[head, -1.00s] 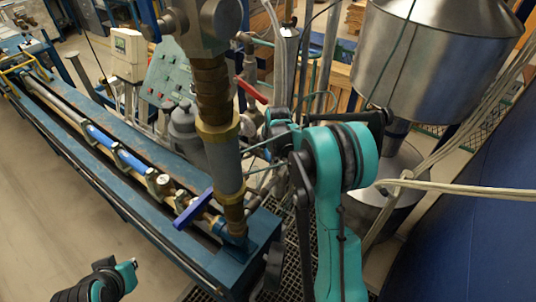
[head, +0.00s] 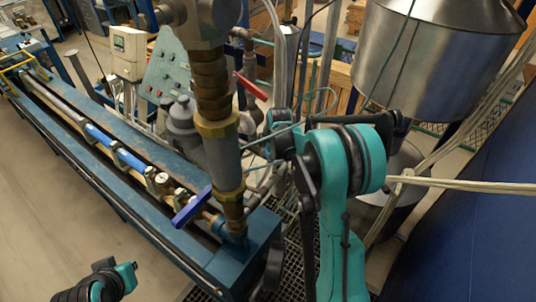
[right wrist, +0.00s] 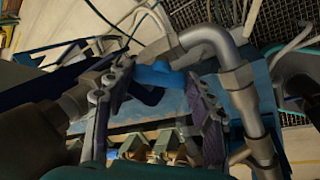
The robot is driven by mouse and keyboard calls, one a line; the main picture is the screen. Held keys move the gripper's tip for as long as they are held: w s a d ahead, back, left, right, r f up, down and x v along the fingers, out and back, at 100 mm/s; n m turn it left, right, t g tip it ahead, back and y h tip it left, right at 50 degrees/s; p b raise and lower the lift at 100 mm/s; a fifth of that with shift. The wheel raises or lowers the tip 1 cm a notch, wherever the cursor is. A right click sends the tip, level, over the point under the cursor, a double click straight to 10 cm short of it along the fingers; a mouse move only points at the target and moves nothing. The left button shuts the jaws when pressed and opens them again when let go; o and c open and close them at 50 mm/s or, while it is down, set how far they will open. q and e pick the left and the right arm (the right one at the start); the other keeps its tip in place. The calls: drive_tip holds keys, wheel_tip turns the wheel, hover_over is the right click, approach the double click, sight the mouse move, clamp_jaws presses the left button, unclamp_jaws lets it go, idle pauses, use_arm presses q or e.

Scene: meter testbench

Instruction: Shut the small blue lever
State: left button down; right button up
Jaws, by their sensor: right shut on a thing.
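A bright blue lever (right wrist: 158,75) shows in the right wrist view, between the two fingers of my right gripper (right wrist: 161,72). My right gripper is shut on it, one finger at each side. In the head view my right arm reaches in behind the upright pipe, and that gripper and the lever it holds are mostly hidden there. A larger dark blue lever (head: 192,207) sticks out to the left at the foot of the pipe, away from the gripper. My left gripper (head: 128,275) is at the bottom left over the floor, and its fingers are too unclear to judge.
The thick upright pipe (head: 222,155) stands at the end of the long blue bench (head: 70,145). A red lever (head: 250,86) is behind it, and a large steel tank (head: 412,55) at the right. Grey pipework (right wrist: 238,80) runs close beside my right fingers. Floor at left is clear.

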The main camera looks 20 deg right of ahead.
drive_tip(key=m+t+b, duration=0.1)
drive_tip(key=m, duration=0.1)
drive_tip(key=m+b, duration=0.2)
drive_tip(key=shift+s+a+f+t+h, duration=0.1)
drive_tip(key=shift+f+t+h, duration=0.1)
drive_tip(key=shift+t+h, duration=0.15)
drive_tip(key=shift+m+t+h+b, duration=0.55)
drive_tip(key=shift+m+b, duration=0.5)
drive_tip(key=shift+m, duration=0.95)
drive_tip(key=shift+r, duration=0.1)
drive_tip(key=o, duration=1.2)
drive_tip(key=shift+c, duration=0.2)
drive_tip(key=shift+s, duration=0.1)
drive_tip(key=v, duration=1.2)
drive_tip(key=shift+a, duration=0.1)
